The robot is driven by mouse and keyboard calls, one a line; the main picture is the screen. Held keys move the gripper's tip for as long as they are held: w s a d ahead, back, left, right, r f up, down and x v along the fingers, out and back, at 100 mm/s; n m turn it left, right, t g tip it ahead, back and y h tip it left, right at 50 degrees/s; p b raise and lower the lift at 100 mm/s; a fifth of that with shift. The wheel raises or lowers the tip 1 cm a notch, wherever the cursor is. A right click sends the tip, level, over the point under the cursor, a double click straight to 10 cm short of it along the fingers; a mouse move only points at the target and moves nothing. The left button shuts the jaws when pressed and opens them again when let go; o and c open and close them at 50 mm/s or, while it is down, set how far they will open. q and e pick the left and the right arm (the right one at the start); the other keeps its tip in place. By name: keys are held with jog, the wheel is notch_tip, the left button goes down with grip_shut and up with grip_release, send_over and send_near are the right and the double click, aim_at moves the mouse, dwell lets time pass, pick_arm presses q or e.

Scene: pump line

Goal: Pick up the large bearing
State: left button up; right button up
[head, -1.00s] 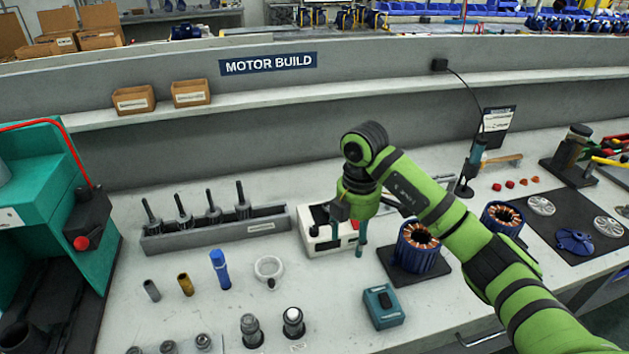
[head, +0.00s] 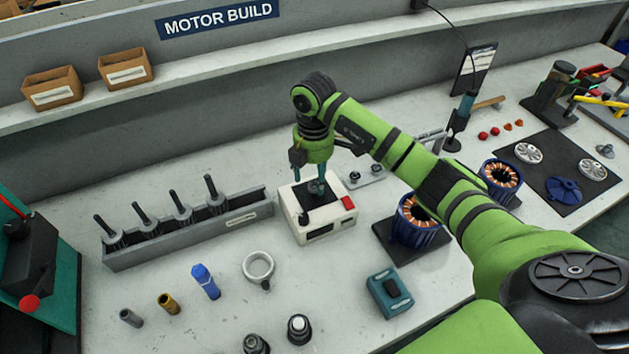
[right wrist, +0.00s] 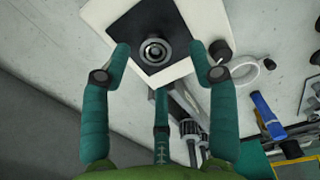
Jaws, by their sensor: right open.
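A round metal bearing (right wrist: 155,52) with a dark outer ring lies on the black top plate of a white bench unit (head: 322,229). The unit also shows in the right wrist view (right wrist: 190,12). In the head view the bearing is hard to make out under my gripper. My right gripper (head: 310,184) points down over the unit with its teal fingers apart and empty. In the right wrist view the bearing appears between the two side fingertips; I cannot tell the exact height gap. My left gripper is not in view.
A grey rack (head: 190,232) with several upright shafts stands left of the unit. A blue stator (head: 420,226) stands to its right. A white ring (head: 258,266), a blue bottle-like part (head: 205,281) and a teal box (head: 389,293) stand in front.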

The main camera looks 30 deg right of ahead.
notch_tip(320, 180, down, 2)
jog(key=shift+w+f, duration=0.1)
jog(key=shift+w, duration=0.05)
jog(key=shift+f, duration=0.15)
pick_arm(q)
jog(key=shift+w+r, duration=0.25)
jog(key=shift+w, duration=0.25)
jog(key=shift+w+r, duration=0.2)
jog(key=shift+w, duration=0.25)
pick_arm(e)
jog(key=c, duration=1)
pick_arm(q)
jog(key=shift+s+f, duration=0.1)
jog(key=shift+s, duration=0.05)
pick_arm(e)
jog(key=shift+r, duration=0.7)
notch_tip(320, 180, up, 3)
jog(key=shift+w+f+b, duration=0.1)
jog(key=shift+b, duration=0.85)
pick_arm(q)
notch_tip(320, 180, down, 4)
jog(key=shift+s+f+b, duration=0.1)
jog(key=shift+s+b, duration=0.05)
jog(key=shift+b, duration=0.95)
pick_arm(e)
jog(key=s+d+r, duration=0.6)
jog(key=d+r, duration=0.1)
jog(key=d, duration=0.3)
